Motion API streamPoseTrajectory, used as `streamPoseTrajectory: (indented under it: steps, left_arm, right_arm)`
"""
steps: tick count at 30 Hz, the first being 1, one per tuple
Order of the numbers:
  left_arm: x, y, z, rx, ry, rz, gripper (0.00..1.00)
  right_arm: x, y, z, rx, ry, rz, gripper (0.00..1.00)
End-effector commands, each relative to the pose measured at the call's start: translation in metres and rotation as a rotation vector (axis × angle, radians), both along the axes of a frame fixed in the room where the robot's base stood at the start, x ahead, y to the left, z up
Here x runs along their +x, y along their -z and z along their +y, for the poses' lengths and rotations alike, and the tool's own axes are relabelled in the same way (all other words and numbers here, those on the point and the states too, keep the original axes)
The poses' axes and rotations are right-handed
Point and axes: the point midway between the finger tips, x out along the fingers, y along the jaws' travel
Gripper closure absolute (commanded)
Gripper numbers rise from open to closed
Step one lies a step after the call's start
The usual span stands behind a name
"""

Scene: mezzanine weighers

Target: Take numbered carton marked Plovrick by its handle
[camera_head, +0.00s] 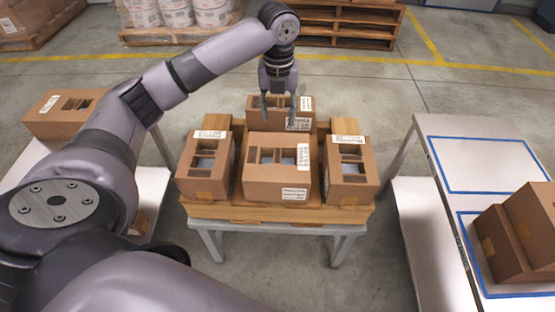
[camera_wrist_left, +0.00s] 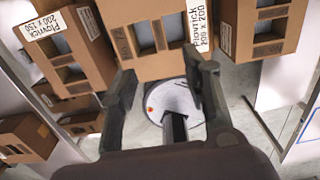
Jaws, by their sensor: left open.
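Several brown cartons with handle cut-outs stand on the middle table. In the head view they are a large front-middle carton (camera_head: 264,188), a back carton (camera_head: 263,103), a left carton (camera_head: 193,183) and a right carton (camera_head: 352,188). In the wrist view a carton with a label reading Plovrick 200 x 200 (camera_wrist_left: 200,28) is beyond the fingers. A second carton at upper left has a label reading Plovrick 200 x 150 (camera_wrist_left: 48,27). My left gripper (camera_head: 279,108) is open and empty, fingers down, in front of the back carton in the picture. I cannot tell whether it touches.
A wooden board (camera_head: 240,212) lies under the cartons on a grey-legged table. A carton (camera_head: 62,113) stands on a side table at left. A right table (camera_head: 470,165) has blue outlines and cartons (camera_head: 535,215). Pallets (camera_head: 350,30) stand behind; floor between is clear.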

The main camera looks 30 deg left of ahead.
Motion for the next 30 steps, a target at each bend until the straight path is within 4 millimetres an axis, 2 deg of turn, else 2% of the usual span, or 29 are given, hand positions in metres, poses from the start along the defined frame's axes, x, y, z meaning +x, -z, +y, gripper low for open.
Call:
streamPoseTrajectory:
  steps: [15,23,30]
  left_arm:
    - [-0.001,0.101,0.001,0.001,0.003,0.004,0.57]
    - [0.0,0.121,0.0,-0.001,0.004,0.001,0.57]
    - [-0.003,0.156,0.001,0.0,0.003,0.004,0.57]
  right_arm:
    - [0.0,0.004,0.005,0.005,0.001,-0.001,0.57]
    - [0.0,0.004,0.004,0.005,0.001,-0.001,0.57]
    - [0.0,0.004,0.004,0.005,0.002,-0.001,0.57]
